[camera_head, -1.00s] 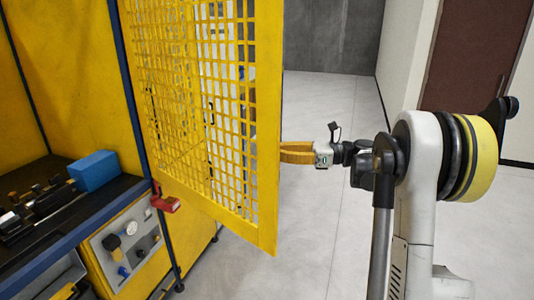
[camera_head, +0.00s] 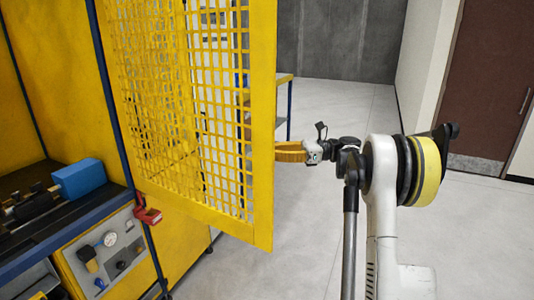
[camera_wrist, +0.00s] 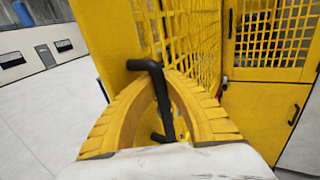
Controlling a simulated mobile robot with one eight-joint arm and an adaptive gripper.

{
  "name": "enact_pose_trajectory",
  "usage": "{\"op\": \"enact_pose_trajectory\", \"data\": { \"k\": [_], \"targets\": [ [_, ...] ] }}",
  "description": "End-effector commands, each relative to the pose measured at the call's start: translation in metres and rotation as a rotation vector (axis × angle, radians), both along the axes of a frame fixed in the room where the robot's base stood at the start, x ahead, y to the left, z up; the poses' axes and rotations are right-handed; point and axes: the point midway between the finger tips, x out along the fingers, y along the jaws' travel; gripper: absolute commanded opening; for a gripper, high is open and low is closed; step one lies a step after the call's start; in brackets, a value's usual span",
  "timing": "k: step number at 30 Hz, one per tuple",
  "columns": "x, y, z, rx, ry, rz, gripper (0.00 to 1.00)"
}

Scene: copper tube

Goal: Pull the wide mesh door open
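The wide yellow mesh door (camera_head: 262,150) stands swung out from the yellow cabinet in the head view, with its free edge toward the right. My gripper (camera_head: 280,151) is at that free edge, its yellow fingers partly hidden behind the door frame. In the wrist view, the door's black bar handle (camera_wrist: 158,92) runs between the two curved fingers of my gripper (camera_wrist: 170,74). The fingers close in around the handle, and their tips come together beside it. The handle is hidden in the head view.
A red latch piece (camera_head: 148,215) sits on the cabinet's front post. A blue block (camera_head: 79,179) lies on the dark bench inside. A yellow-topped table (camera_head: 284,79) shows behind the door. Grey floor (camera_head: 310,240) is clear around my arm. Another mesh panel (camera_wrist: 270,30) is in the wrist view.

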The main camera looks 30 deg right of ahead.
Motion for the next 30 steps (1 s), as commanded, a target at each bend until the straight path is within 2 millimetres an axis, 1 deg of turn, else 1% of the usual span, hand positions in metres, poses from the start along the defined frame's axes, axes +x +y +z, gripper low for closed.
{"op": "enact_pose_trajectory", "data": {
  "k": [1,7,9,10,11,19,22,26,30],
  "targets": [
    [-0.002,-0.003,-0.002,-0.004,0.003,-0.001,0.0],
    [-0.002,-0.002,-0.002,-0.004,0.003,-0.001,0.0],
    [-0.002,-0.002,-0.002,-0.003,0.003,-0.001,0.23],
    [-0.002,-0.002,-0.002,-0.003,0.003,-0.001,0.32],
    [-0.002,-0.002,-0.002,-0.002,0.002,-0.001,0.36],
    [-0.001,-0.001,0.0,-0.001,0.0,-0.001,0.36],
    [-0.003,-0.006,0.0,-0.001,0.0,-0.001,0.36],
    [-0.012,-0.024,0.0,-0.001,0.0,-0.004,0.36],
    [-0.027,-0.053,-0.001,-0.001,0.0,-0.004,0.36]
  ]
}}
